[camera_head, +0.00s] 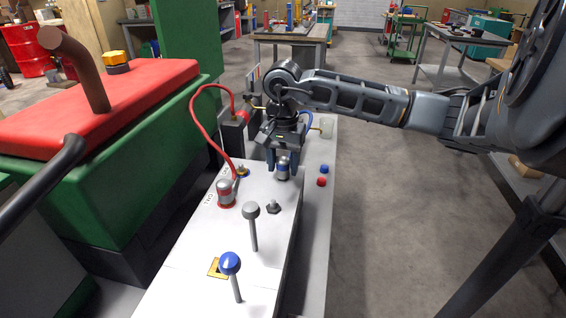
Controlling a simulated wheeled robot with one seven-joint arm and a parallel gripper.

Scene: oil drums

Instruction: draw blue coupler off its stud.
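The blue coupler (283,169), a short grey cylinder with a blue band, stands upright on the right part of the white panel top. My gripper (283,158) points down over it, with one finger on each side of the coupler. I cannot tell whether the fingers touch it or stand slightly apart. The stud under the coupler is hidden. A blue hose (306,118) shows behind my gripper; where it joins is hidden.
A red coupler (226,194) with a red hose (203,125) stands left on the white panel (200,245). A bare stud (273,206), a grey-knobbed lever (251,211) and a blue-knobbed lever (231,264) stand nearer. Red and blue buttons (322,182) sit right.

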